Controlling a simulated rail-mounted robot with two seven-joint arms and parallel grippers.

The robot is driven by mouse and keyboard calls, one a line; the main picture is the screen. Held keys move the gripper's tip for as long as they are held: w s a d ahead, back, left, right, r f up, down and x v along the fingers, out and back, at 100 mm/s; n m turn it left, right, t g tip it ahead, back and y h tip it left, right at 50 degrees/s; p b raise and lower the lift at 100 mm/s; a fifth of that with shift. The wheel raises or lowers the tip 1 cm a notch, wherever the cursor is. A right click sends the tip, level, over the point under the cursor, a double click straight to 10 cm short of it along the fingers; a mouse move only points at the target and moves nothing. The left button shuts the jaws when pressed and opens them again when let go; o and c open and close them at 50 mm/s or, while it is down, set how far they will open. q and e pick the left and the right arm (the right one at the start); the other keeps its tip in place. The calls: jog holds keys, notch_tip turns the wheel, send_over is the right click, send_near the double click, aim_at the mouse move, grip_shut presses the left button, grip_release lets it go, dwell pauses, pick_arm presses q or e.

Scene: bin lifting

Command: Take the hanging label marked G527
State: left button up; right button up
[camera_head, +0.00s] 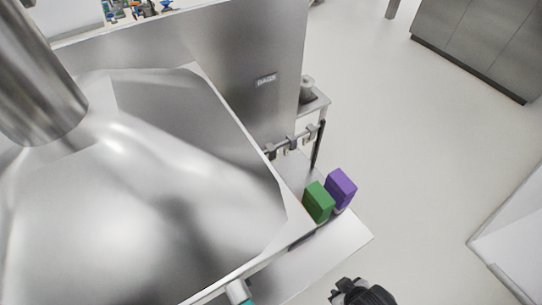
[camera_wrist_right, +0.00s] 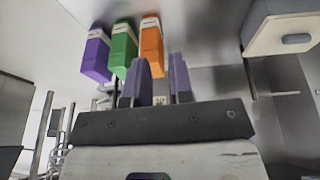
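No marking on the tags is readable, so I cannot tell which is G527. My right gripper (camera_head: 362,292) is a dark shape at the bottom edge of the head view, apart from the rail and nearer the camera. In the right wrist view its two fingers (camera_wrist_right: 161,85) point up and stand apart, with no object clearly held between them. Small pale shapes show behind them, too small to identify. My left gripper is not in view.
A grey cabinet (camera_head: 478,45) stands at the back right. The floor between is clear.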

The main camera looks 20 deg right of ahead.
jog(key=o, duration=1.4)
jog(key=shift+a, duration=0.15)
